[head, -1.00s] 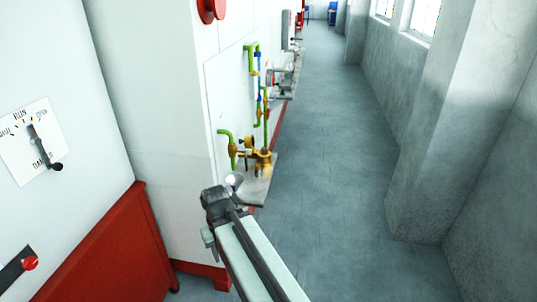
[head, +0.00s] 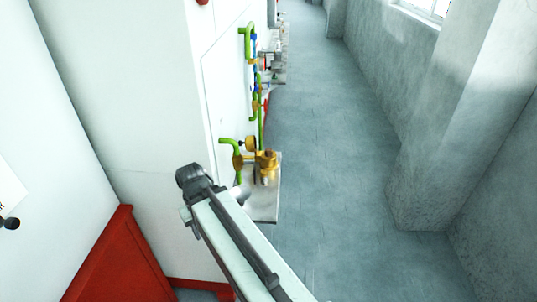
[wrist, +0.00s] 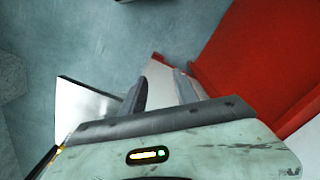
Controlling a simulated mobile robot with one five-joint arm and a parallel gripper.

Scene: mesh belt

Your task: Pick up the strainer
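I cannot make out a strainer for certain in either view. A small pale, shiny thing (head: 240,192) shows just past my arm at the near edge of a grey shelf (head: 265,210); it is too small and partly hidden to name. My arm's dark end shows in the head view left of this shelf, but the fingers are not clear there. In the wrist view my gripper (wrist: 160,88) has two dark fingers standing apart, with only a pale surface seen between them and nothing held.
A brass fitting (head: 267,167) with green pipes (head: 245,45) stands on the shelf by the white wall. A red base (head: 112,262) is at lower left, also filling the right of the wrist view. The grey floor (head: 335,170) is clear; a concrete pillar (head: 440,150) stands right.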

